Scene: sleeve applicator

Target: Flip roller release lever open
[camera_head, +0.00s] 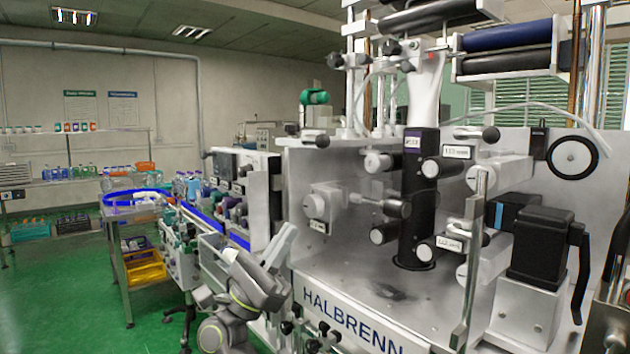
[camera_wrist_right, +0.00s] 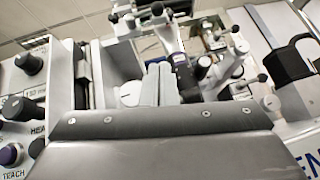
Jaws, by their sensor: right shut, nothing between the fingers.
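My right gripper (camera_head: 289,234) is in front of the machine's left end, below and left of its steel front plate (camera_head: 335,245). Its pale fingers point up and are together, with nothing between them; they also show in the right wrist view (camera_wrist_right: 158,72). A small metal arm with a knob (camera_head: 395,208) sticks out beside the black roller column (camera_head: 418,220). A black handle (camera_head: 580,262) hangs on the black box at the right. I cannot tell which part is the roller release lever. The gripper appears clear of both in the head view. My left gripper is out of view.
Several rollers sit on the front plate, with film rolls (camera_head: 507,35) above. A conveyor with blue rails (camera_head: 215,225) runs left of the gripper. In the wrist view, a control box with knobs (camera_wrist_right: 28,95) is at left. Green floor (camera_head: 80,300) is open at lower left.

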